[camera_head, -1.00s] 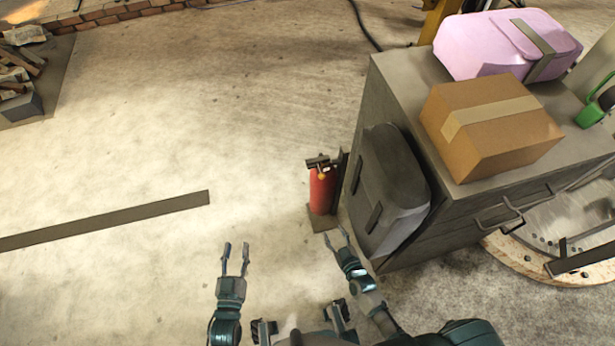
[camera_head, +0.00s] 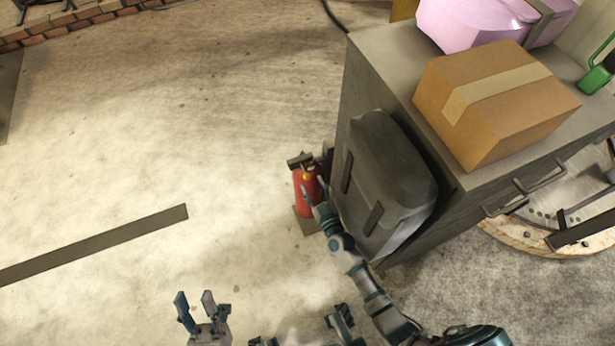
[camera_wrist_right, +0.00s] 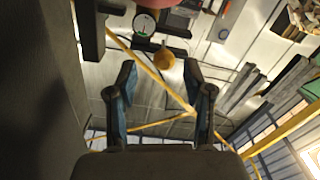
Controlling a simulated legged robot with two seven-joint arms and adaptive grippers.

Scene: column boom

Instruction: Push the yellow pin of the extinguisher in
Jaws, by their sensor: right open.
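The red fire extinguisher (camera_head: 305,199) stands upright on the floor beside the grey cabinet, with a dark valve and handle (camera_head: 299,160) on top. Its yellow pin (camera_head: 307,177) shows as a small spot just below the handle. My right gripper (camera_head: 313,190) is in front of the extinguisher and partly covers its body. In the right wrist view the right gripper (camera_wrist_right: 160,70) is open, and the round yellow pin (camera_wrist_right: 164,59) shows between and beyond its fingertips. The gauge (camera_wrist_right: 144,24) is above it. Whether anything touches is unclear. My left gripper (camera_head: 194,297) is open and empty, low over the floor.
A grey cabinet (camera_head: 362,85) with a dark grey case (camera_head: 392,185) against its side stands close to the right of the extinguisher. A cardboard box (camera_head: 490,115) and a pink case (camera_head: 470,25) lie on top. A dark strip (camera_head: 95,245) lies on otherwise clear floor at left.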

